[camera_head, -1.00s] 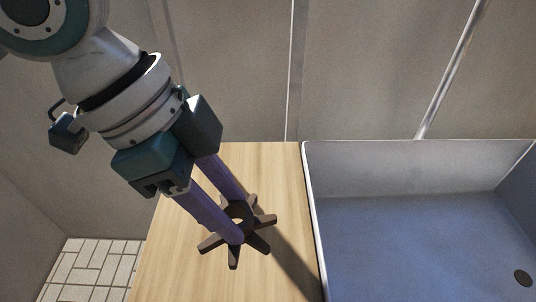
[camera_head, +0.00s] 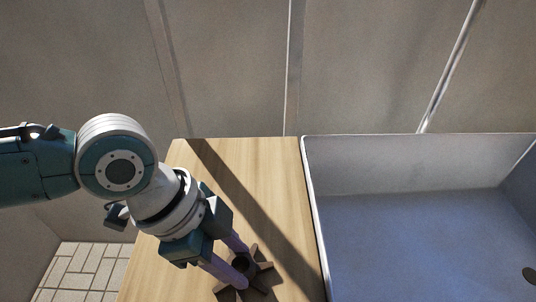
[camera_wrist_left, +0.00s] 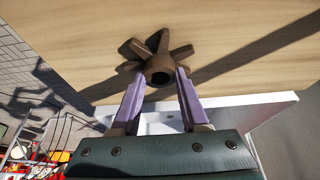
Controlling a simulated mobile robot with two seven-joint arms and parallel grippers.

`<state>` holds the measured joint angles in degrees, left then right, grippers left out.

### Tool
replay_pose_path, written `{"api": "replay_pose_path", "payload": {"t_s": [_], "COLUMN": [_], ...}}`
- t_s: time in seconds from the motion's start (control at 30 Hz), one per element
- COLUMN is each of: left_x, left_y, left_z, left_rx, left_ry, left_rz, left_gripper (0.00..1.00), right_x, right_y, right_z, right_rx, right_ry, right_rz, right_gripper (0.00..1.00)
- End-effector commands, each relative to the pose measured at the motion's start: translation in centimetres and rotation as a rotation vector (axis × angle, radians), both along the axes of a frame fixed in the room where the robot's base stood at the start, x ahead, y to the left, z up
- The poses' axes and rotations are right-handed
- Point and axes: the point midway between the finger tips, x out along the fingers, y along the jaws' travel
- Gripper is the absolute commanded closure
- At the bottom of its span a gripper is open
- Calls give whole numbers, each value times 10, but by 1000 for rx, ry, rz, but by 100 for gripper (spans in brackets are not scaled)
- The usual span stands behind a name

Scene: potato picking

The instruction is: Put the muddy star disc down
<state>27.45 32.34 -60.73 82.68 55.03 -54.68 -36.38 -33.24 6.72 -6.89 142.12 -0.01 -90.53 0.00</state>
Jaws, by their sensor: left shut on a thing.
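The muddy star disc (camera_head: 260,258) is brown, with several blunt spokes around a hub with a hole. My left gripper (camera_head: 242,268) is shut on it, its two purple fingers on either side of the hub. The disc is over the near part of the wooden worktop (camera_head: 215,190); the views do not clearly show whether it touches the wood. In the left wrist view the disc (camera_wrist_left: 158,60) sits between the fingertips, its spokes pointing away over the wood. My right gripper is not in view.
A blue-grey sink basin (camera_head: 400,235) with a pale rim adjoins the worktop on the right. The worktop is otherwise bare, crossed by a dark shadow. A tiled floor (camera_head: 80,270) lies to the left, and several red and yellow items (camera_wrist_left: 22,152) show at the left wrist view's lower left.

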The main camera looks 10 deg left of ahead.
Motion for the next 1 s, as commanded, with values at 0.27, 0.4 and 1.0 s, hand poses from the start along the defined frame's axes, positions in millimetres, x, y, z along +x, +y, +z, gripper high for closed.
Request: {"api": "replay_pose_path", "payload": {"t_s": [0.27, 0.4, 1.0], "left_x": [0, 0, -5], "left_y": [0, 0, 20], "left_z": [-2, -2, 51], "left_rx": [0, 0, 1], "left_ry": [0, 0, -2], "left_rz": [1, 1, 2], "left_gripper": [43, 28, 26], "right_x": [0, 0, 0], "right_y": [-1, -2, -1], "right_z": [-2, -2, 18], "right_rx": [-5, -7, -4], "right_ry": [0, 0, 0], "right_rz": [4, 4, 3], "right_gripper": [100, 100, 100]}}
